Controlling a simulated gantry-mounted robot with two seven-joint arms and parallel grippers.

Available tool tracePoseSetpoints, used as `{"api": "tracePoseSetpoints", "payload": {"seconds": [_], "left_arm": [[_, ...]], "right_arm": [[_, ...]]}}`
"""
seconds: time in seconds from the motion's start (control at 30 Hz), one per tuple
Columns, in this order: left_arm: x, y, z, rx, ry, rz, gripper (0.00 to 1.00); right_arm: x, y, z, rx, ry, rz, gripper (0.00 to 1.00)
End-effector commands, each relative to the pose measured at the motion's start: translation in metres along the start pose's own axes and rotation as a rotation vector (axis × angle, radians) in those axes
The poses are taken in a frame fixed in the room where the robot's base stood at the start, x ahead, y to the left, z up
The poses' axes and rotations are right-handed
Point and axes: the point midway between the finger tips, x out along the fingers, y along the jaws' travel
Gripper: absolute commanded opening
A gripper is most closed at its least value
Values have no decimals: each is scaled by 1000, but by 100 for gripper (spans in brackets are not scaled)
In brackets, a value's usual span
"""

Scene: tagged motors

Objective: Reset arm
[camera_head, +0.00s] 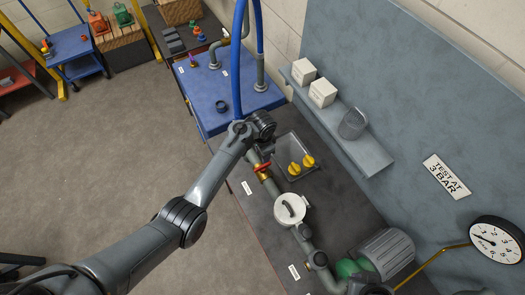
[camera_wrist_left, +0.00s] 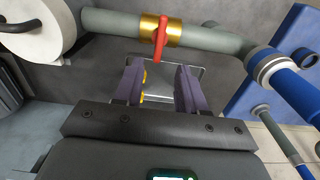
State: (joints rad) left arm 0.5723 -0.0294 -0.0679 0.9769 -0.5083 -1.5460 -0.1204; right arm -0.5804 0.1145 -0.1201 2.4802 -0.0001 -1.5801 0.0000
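My left arm comes in from the lower left in the head view and reaches over the bench. My left gripper (camera_head: 267,150) is at its end, mostly hidden by the wrist there. In the left wrist view my left gripper (camera_wrist_left: 159,75) has its two purple-grey fingers apart with nothing held between them. A metal tray (camera_wrist_left: 157,98) lies beyond the fingers. A red-handled valve (camera_head: 262,167) on a grey pipe is close to the gripper; its red handle (camera_wrist_left: 160,42) points toward the finger gap in the wrist view. My right gripper is not seen.
A white round housing (camera_head: 290,209) sits on the pipe. Yellow knobs (camera_head: 295,169) are in the tray. A blue hose (camera_head: 238,60) rises from the bench. Floor at left is open.

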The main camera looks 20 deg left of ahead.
Motion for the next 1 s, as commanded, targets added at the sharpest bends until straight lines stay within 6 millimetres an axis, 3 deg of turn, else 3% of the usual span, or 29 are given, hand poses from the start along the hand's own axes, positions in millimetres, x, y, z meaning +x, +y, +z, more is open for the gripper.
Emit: {"api": "tracePoseSetpoints", "payload": {"seconds": [0.2, 0.67, 0.77, 0.87, 1.0], "left_arm": [[-9, 0, 0, 0, -1, 1, 40], [-5, 3, 3, 0, -7, 5, 40], [10, 11, 14, 0, -28, 22, 40], [37, 27, 37, -2, -71, 54, 40], [89, 64, 93, -5, -161, 115, 40]], "right_arm": [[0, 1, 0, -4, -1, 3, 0], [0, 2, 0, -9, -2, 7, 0], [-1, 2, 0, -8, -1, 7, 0], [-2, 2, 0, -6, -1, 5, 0], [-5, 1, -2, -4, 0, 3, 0]]}}
